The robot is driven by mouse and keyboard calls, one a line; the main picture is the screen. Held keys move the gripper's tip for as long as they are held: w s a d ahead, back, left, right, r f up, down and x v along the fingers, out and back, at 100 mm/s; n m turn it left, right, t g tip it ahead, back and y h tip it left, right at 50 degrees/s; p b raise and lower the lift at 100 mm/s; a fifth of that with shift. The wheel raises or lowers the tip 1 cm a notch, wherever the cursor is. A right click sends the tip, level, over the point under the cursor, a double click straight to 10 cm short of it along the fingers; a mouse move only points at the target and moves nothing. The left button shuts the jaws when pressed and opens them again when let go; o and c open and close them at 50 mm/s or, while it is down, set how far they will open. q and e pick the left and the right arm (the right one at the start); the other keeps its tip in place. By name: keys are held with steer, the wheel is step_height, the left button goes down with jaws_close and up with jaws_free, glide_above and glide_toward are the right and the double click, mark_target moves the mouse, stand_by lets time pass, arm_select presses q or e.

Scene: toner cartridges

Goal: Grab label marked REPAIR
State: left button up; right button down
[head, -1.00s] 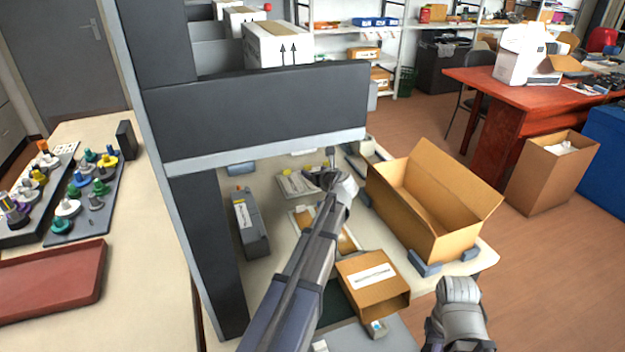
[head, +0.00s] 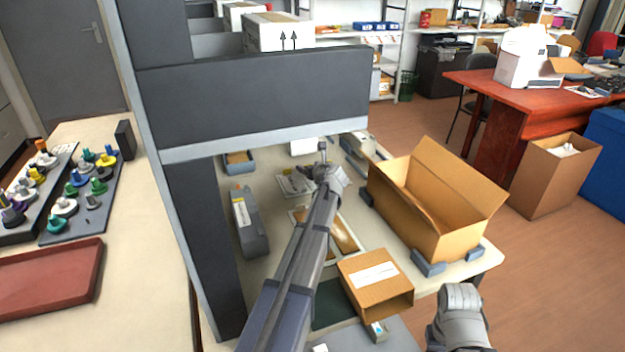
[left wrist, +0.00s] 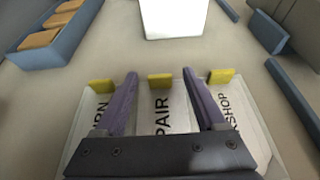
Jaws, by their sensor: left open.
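Three pale labels with yellow tabs lie side by side in the left wrist view. The middle label (left wrist: 161,112) shows the letters "PAIR", with the rest of its word covered by my gripper. The left label (left wrist: 90,108) ends in "RN" and the right label (left wrist: 232,112) reads "KSHOP". My left gripper (left wrist: 161,78) is open, its two purple fingers on either side of the middle label and its yellow tab (left wrist: 160,80). In the head view, my left gripper (head: 322,168) is over the labels (head: 293,183) on the table. My right gripper's fingers are not visible.
A blue tray with brown blocks (left wrist: 38,54) and a white box (left wrist: 172,18) stand beyond the labels. An open cardboard box (head: 432,205), a smaller box (head: 376,283) and a grey cartridge (head: 249,225) are on the table. A dark shelf (head: 255,95) overhangs its left side.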

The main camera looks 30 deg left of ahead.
arm_select(q)
steer(key=shift+c, duration=0.4)
jaws_close()
steer(key=shift+r, duration=0.2)
step_height(320, 180, up, 10)
steer(key=p, duration=1)
